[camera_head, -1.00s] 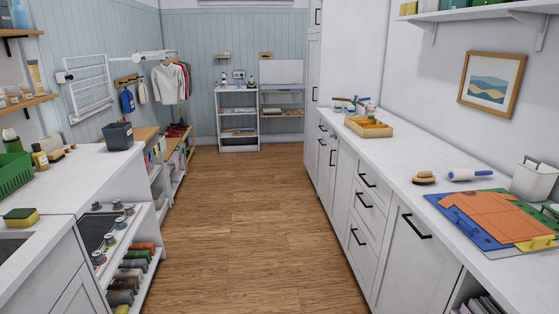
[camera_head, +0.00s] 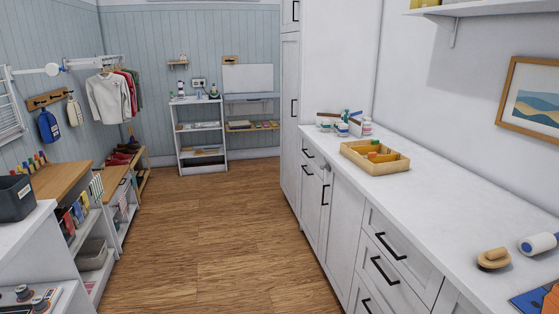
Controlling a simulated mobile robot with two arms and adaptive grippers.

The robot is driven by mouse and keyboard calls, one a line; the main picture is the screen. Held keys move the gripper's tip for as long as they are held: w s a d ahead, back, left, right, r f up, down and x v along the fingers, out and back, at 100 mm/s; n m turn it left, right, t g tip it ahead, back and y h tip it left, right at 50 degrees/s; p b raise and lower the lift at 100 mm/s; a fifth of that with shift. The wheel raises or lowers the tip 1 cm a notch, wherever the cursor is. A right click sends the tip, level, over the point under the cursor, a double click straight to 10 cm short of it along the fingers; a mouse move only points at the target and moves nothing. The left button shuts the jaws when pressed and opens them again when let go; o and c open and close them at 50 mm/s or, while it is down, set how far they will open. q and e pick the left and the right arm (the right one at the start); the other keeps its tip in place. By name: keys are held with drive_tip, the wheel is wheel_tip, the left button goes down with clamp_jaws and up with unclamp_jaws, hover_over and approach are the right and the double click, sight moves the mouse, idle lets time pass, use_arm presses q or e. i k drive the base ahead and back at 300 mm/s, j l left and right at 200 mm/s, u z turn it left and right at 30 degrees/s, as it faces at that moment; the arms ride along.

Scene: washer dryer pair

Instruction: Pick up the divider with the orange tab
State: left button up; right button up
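I cannot single out a divider with an orange tab at this distance. A light wooden box (camera_head: 399,168) with compartments stands on the right counter, with orange, yellow and green pieces inside, too small to identify. Several thin upright pieces with coloured tops (camera_head: 27,165), some orange, stand at the left wall above a wooden top. Upright folders or books (camera_head: 80,213) in several colours stand in the low white shelf unit below it. Neither of my grippers is in view.
The right counter (camera_head: 440,205) has a brush (camera_head: 493,259) and a white roller (camera_head: 539,243) near its front. Several small bottles (camera_head: 345,124) stand behind the box. A dark grey bin (camera_head: 15,197) stands at left. The wooden floor (camera_head: 215,235) between is clear.

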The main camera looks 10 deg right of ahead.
sight(372, 157)
drive_tip(key=i+j+z, duration=0.1)
drive_tip(key=i+z, duration=0.35)
drive_tip(key=i+j+z, duration=0.25)
drive_tip(key=i+z, duration=0.15)
drive_tip(key=i+j+z, duration=0.65)
drive_tip(key=j+z, duration=0.2)
drive_tip(key=l, duration=0.05)
